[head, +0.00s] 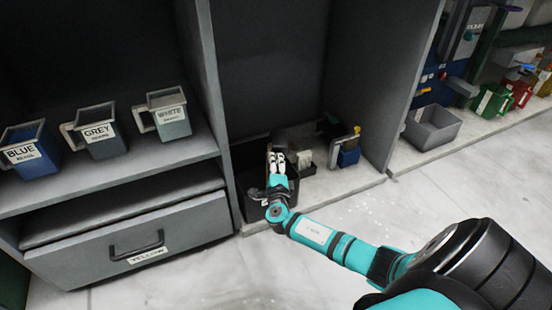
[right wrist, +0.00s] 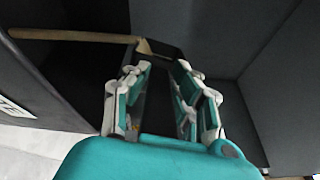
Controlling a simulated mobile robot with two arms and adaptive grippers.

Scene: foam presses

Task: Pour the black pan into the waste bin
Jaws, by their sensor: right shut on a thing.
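My right gripper (head: 277,162) reaches into the open floor-level bay, over a black open box (head: 250,207) that looks like the waste bin. In the right wrist view its two fingers (right wrist: 160,98) stand on either side of a dark thing (right wrist: 155,103), which seems to be the black pan. Dark on dark, the pan's outline and its tilt are hard to make out, and I cannot see its contents. The box also shows behind the fingers in the wrist view (right wrist: 215,88). My left gripper is not in view.
A small blue container (head: 348,157) stands right of the box. A grey tray (head: 432,127) lies farther right. The floor in front is clear.

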